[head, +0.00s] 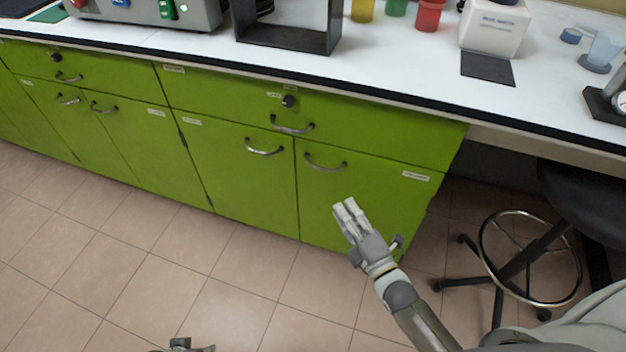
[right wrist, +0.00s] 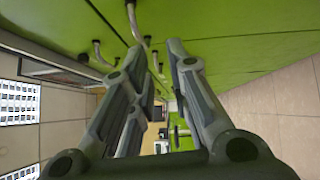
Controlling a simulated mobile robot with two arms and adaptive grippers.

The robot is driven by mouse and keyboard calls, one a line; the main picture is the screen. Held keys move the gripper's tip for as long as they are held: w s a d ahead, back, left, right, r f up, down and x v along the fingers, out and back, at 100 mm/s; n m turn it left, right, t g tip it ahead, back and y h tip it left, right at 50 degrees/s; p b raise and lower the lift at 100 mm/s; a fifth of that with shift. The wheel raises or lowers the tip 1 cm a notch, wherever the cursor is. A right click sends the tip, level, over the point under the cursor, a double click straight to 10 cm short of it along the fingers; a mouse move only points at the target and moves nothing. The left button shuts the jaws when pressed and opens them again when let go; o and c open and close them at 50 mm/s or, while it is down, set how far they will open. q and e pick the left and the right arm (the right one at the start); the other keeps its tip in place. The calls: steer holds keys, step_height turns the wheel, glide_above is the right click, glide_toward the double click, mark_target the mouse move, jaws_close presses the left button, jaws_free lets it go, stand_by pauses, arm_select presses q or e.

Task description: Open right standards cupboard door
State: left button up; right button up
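The right standards cupboard door, taken as the rightmost green door (head: 375,190), looks closed. Its curved metal handle (head: 326,167) is near its upper left corner, and its small white label is too small to read. My right gripper (head: 345,208) is in front of this door, below the handle and apart from it. The right wrist view shows its two fingers (right wrist: 155,52) spread with an empty gap, and metal handles (right wrist: 136,25) on the green front beyond them. Only a piece of my left gripper (head: 190,345) shows at the bottom edge.
A closed drawer with a handle (head: 292,125) is above the doors, and the neighbouring door (head: 240,170) is closed. A black stool (head: 530,250) stands right of the cupboard. The tiled floor (head: 240,270) in front is clear. Containers stand on the white counter (head: 400,70).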

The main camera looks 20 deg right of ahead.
arm_select(q)
step_height(320, 180, up, 7)
steer(key=b, duration=0.1)
steer(key=shift+s+a+f+b, duration=0.2)
steer(key=shift+s+a+b, duration=0.1)
steer(key=shift+a+b, duration=0.05)
arm_select(e)
steer(key=w+a+r, duration=0.1)
steer(key=w, duration=0.4)
steer(key=w+a+r+n, duration=0.1)
steer(key=w+r, duration=0.1)
steer(key=w, duration=0.4)
steer(key=shift+a+r+t, duration=0.3)
steer(key=shift+a+t, duration=0.05)
steer(key=shift+t, duration=0.05)
jaws_close()
